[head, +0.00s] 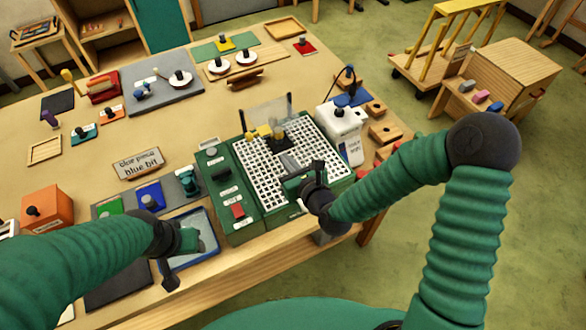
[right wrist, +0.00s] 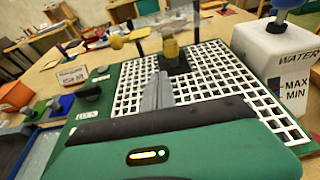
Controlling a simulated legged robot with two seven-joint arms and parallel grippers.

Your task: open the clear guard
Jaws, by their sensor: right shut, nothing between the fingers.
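The clear guard (head: 268,110) is a see-through pane with a thin dark edge. It stands raised at the back of the green machine (head: 235,190), behind the white grid (head: 255,175). Yellow parts (head: 263,131) and a dark block stand in front of it; a yellow cylinder also shows in the right wrist view (right wrist: 170,48). My right gripper (head: 288,161) is over the grid, apart from the guard, its grey fingers (right wrist: 157,90) together and empty. My left gripper (head: 188,242) is over the blue-rimmed tray; its fingers are unclear.
A white water container (head: 345,135) stands right of the grid. A red switch (head: 238,211) and labelled controls line the machine's left side. A blue-rimmed tray (head: 211,262) sits at the front left. The table beyond holds scattered fixtures.

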